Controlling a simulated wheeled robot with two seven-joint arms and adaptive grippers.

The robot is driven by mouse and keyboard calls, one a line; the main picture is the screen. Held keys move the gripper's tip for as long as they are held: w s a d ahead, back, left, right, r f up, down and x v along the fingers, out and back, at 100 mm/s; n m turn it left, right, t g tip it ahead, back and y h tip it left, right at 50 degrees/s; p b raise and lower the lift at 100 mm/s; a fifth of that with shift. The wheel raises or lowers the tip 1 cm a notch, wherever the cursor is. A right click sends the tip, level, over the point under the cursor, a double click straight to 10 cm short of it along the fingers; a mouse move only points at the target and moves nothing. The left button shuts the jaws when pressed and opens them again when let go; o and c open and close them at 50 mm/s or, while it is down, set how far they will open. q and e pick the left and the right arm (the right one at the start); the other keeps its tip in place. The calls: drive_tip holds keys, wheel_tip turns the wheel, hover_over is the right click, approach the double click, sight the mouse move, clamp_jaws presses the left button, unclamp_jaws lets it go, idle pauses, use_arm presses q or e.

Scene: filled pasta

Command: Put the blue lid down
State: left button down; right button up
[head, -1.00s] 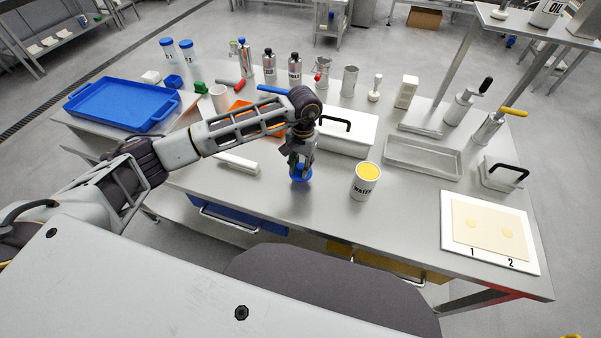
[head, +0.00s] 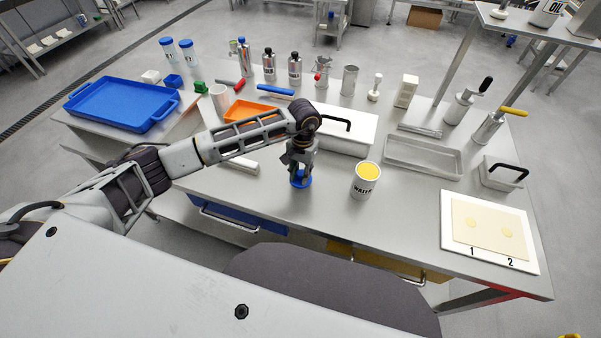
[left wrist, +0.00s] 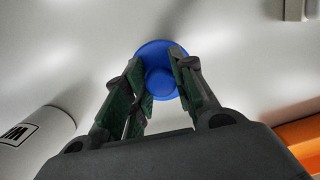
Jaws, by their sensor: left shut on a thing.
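The blue lid (head: 301,180) is at the lower tip of my left gripper (head: 301,172), near the front edge of the steel table (head: 262,205). In the left wrist view the round lid (left wrist: 161,50) has a raised knob in its middle, and the fingers of my left gripper (left wrist: 158,88) are shut on it. The lid is at or very close to the table top; I cannot tell whether it touches. The white can marked WATER (head: 366,182), with yellow inside, stands to the right of the lid, apart from it. My right gripper is not in view.
A white box with a black handle (head: 348,133) stands behind the gripper. An orange tray (head: 250,111) and a blue tray (head: 122,104) lie to the left. A steel tray (head: 423,157) and a numbered board (head: 448,232) lie to the right.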

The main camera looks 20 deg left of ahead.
sight(302, 171)
use_arm(q)
drive_tip(key=c, duration=1.3)
unclamp_jaws()
drive_tip(key=shift+c, duration=0.2)
drive_tip(key=shift+o, duration=0.9)
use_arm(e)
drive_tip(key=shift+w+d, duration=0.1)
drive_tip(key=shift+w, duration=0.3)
use_arm(q)
drive_tip(key=shift+r, duration=0.1)
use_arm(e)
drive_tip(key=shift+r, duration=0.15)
use_arm(q)
drive_tip(key=shift+r, duration=0.25)
wheel_tip(302, 171, up, 11)
drive_tip(key=w+p, duration=0.1)
drive_tip(key=p, duration=0.2)
drive_tip(key=shift+r, duration=0.2)
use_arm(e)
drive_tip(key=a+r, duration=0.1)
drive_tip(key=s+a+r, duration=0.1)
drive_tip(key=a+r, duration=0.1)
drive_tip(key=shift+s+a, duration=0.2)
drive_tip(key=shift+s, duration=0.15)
